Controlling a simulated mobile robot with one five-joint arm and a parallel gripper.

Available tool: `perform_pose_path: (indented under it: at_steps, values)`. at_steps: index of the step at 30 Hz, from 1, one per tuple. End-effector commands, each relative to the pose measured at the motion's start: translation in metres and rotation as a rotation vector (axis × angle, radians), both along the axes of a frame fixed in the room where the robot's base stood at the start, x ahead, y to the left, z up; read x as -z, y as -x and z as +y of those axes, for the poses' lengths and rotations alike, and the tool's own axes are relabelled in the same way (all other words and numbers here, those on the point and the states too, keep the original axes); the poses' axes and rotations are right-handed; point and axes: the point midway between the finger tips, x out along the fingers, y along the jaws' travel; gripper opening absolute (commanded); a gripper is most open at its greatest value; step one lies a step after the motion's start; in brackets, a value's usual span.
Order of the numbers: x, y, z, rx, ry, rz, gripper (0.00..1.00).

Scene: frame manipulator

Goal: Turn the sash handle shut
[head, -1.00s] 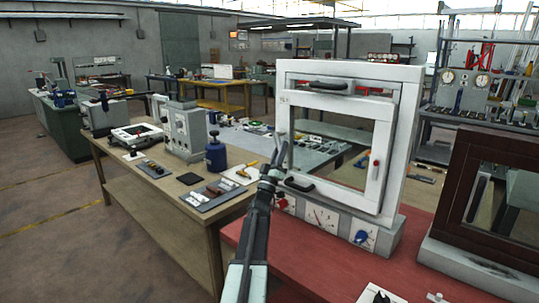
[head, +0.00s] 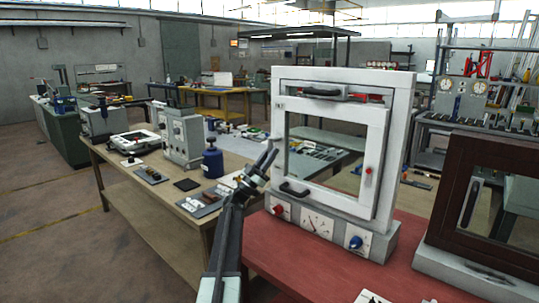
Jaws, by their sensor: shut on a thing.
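A white window frame (head: 398,150) stands upright on a white base on the red bench. Its white sash (head: 376,150) sits within it. My gripper (head: 270,155) is at the sash's left edge, shut on the sash handle, which is small and mostly hidden by the fingers. A short grey stub (head: 276,138), seemingly part of that handle, shows just above the fingertips. Whether the sash is fully flush with the frame is hard to tell.
Black bar grips sit at the frame's top (head: 322,92) and lower left (head: 295,189). The base carries a red knob (head: 279,210) and a blue knob (head: 355,242). A brown framed unit (head: 440,200) stands at the right. A wooden bench (head: 125,190) with instruments is at the left.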

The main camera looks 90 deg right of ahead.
Motion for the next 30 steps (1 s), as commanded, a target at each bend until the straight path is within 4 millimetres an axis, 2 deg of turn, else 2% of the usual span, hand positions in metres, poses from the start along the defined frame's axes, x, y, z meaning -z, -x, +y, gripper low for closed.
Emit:
perform_pose_path:
  at_steps: [8,9,11,22,26,30]
  values:
    - [0.001,0.006,-0.001,0.002,-0.001,-0.004,0.0]
    - [0.001,0.006,-0.001,0.003,-0.001,-0.006,0.26]
    - [0.001,0.007,-0.001,0.004,-0.001,-0.006,0.42]
    - [0.004,0.007,0.0,0.006,0.0,-0.004,0.42]
    - [0.017,-0.001,0.006,0.005,-0.001,-0.005,0.42]
    - [0.039,-0.016,0.018,0.005,-0.001,-0.005,0.42]
